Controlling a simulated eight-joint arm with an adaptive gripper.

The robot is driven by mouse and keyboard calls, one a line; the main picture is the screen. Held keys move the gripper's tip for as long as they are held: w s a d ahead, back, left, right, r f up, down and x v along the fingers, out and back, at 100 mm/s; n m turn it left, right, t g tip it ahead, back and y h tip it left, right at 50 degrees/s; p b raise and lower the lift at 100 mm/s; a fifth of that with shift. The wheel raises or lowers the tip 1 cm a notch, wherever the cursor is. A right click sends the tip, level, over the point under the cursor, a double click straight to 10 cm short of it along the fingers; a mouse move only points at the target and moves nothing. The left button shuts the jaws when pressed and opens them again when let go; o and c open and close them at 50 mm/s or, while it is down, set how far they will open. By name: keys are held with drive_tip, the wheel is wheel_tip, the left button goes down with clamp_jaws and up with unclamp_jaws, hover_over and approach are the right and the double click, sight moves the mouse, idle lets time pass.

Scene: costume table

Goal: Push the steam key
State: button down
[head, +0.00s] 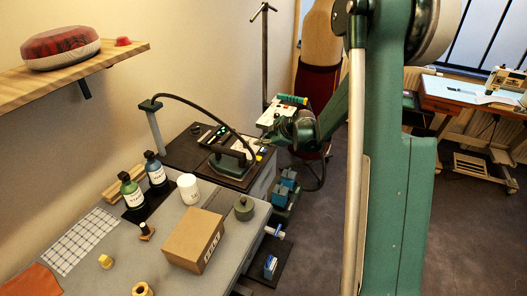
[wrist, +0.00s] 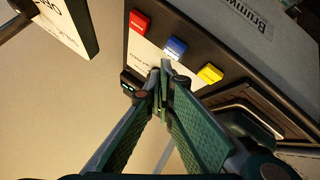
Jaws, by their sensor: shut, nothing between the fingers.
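A dark panel in the wrist view carries a red key (wrist: 139,21), a blue key (wrist: 176,47) and a yellow key (wrist: 210,73) in a row. The lettering beside them is too small to read, so I cannot tell which is the steam key. My gripper (wrist: 166,72) is shut and empty, its fingertips just below the blue key in the picture. I cannot tell whether they touch the panel. In the head view my gripper (head: 262,143) is above the right side of the black ironing station, where the keys are mostly hidden.
An iron (head: 231,162) with a hose stands on the station close to my gripper. A small green-lit display (wrist: 128,87) is left of the fingertips. A white sign (wrist: 72,22) stands at upper left. A cardboard box (head: 193,240) and bottles (head: 131,190) stand on the nearer table.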

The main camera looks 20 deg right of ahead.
sight(262, 151)
drive_tip(key=shift+f+b, duration=0.8)
drive_tip(key=shift+f, duration=0.15)
idle(1.2)
drive_tip(key=shift+r, duration=0.1)
drive_tip(key=shift+r+p, duration=0.45)
drive_tip(key=shift+r, duration=0.4)
drive_tip(key=shift+r+p, duration=1.4)
drive_tip(key=shift+r, duration=1.6)
